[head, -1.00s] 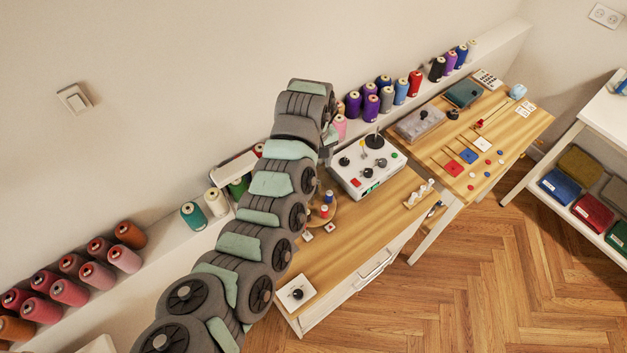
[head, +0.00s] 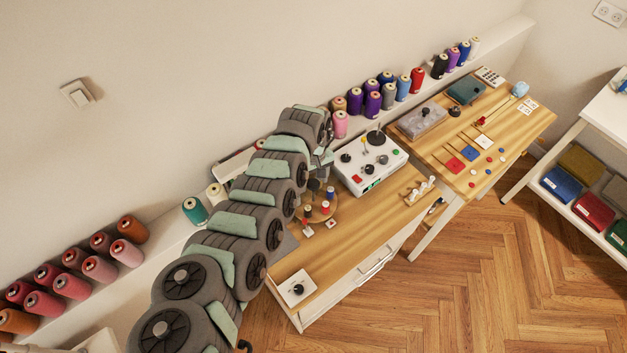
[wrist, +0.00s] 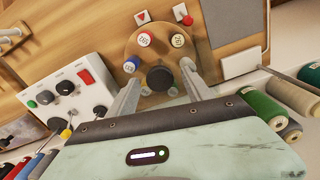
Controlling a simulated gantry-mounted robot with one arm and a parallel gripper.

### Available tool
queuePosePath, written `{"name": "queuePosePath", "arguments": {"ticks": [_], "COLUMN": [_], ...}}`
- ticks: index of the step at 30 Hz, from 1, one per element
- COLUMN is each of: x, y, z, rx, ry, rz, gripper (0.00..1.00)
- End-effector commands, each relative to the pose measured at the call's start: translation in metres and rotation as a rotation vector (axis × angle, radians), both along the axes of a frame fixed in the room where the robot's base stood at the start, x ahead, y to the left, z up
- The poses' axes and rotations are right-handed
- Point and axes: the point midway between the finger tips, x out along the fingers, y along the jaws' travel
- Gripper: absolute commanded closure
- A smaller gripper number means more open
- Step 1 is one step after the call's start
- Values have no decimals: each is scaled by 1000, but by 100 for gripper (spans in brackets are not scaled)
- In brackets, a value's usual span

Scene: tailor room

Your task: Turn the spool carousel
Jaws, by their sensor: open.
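The spool carousel (wrist: 152,48) is a round wooden disc on the cabinet top. It bears several small spools near its rim, with blue, red and dark ends in the wrist view, and a black knob (wrist: 159,77) on its near part. My gripper (wrist: 160,82) is open, and its two grey fingers stand on either side of the black knob, apart from it in the picture. I cannot tell how far above the disc the fingertips are. In the head view the carousel (head: 325,208) is partly hidden behind my arm, and the gripper is mostly hidden too.
A white control box (head: 368,162) with knobs stands right of the carousel. A white plate with a black knob (head: 297,289) lies at the cabinet's front left. Thread cones (head: 372,104) line the wall ledge. Two small white cards with red marks (wrist: 163,15) lie beside the carousel.

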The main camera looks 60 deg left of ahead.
Motion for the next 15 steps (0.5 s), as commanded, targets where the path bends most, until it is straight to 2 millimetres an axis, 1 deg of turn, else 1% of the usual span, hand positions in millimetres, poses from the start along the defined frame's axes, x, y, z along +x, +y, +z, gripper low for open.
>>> {"name": "queuePosePath", "arguments": {"ticks": [3, 9, 15], "x": [0, 0, 0], "y": [0, 0, 0], "z": [-3, -3, -3], "rx": [-1, 0, 0], "ry": [1, 0, 0], "rz": [1, 1, 0], "gripper": [41, 41, 57]}}
